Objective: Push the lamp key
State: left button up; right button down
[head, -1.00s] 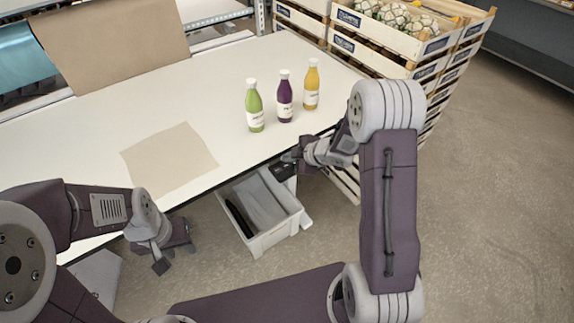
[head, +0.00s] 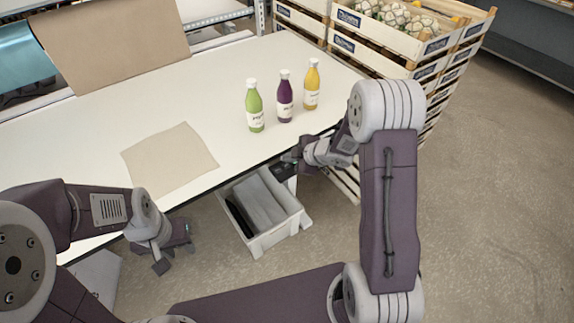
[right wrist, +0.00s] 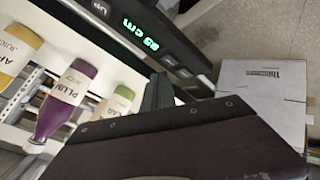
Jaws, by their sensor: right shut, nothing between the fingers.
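A dark control panel (right wrist: 150,38) with a green display reading about 85 cm and several keys crosses the top of the right wrist view. One key (right wrist: 100,8) is labelled UP; the markings near the panel's lower end are too small to read, so I cannot tell which key is the lamp key. My right gripper (right wrist: 158,92) is shut and empty, its tip close to the panel's lower edge; I cannot tell whether it touches. In the head view my right gripper (head: 290,158) is at the table's front edge. My left gripper (head: 176,259) hangs open and empty below the table edge.
Green (head: 254,105), purple (head: 285,97) and yellow (head: 311,85) bottles stand on the white table (head: 80,135) behind my right gripper. A brown sheet (head: 168,160) lies on it. A grey bin (head: 262,240) is below. Stacked crates (head: 375,45) stand at the back right.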

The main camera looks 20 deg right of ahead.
aim_at(289, 167)
jog(key=shift+f, duration=0.1)
jog(key=shift+f+b, duration=0.3)
jog(key=shift+f, duration=0.05)
jog(key=shift+f+b, duration=0.3)
jog(key=shift+f, duration=0.1)
dwell(0.4)
jog(key=shift+r, duration=0.1)
jog(key=shift+r+p, duration=0.8)
jog(key=shift+p, duration=0.1)
notch_tip(289, 167, up, 6)
jog(key=p, duration=0.6)
